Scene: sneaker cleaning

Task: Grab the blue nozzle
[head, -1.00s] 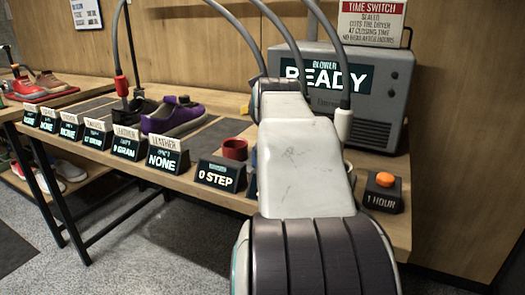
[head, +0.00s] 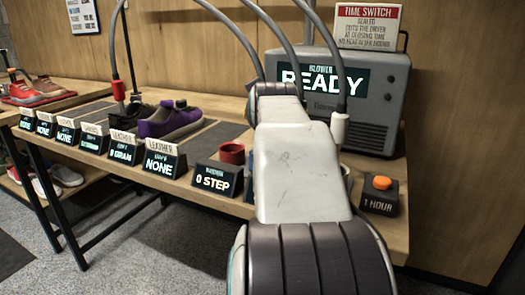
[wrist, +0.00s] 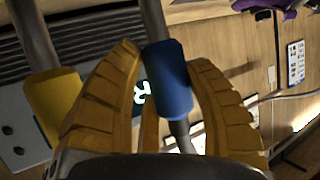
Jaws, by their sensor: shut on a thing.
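The blue nozzle (wrist: 168,80) sits on the end of a grey hose in the wrist view. My gripper (wrist: 168,72) has its two yellow fingers on either side of it and is shut on it. In the head view my own arm hides the gripper and the blue nozzle.
A white nozzle (head: 339,129) hangs on a hose to the right of my arm, and a red nozzle (head: 119,88) hangs at the left. The blower (head: 392,90) reads READY. A red cup (head: 232,153), a purple shoe (head: 170,122) and an orange button (head: 382,182) are on the bench. A yellow nozzle (wrist: 52,100) is close by my gripper.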

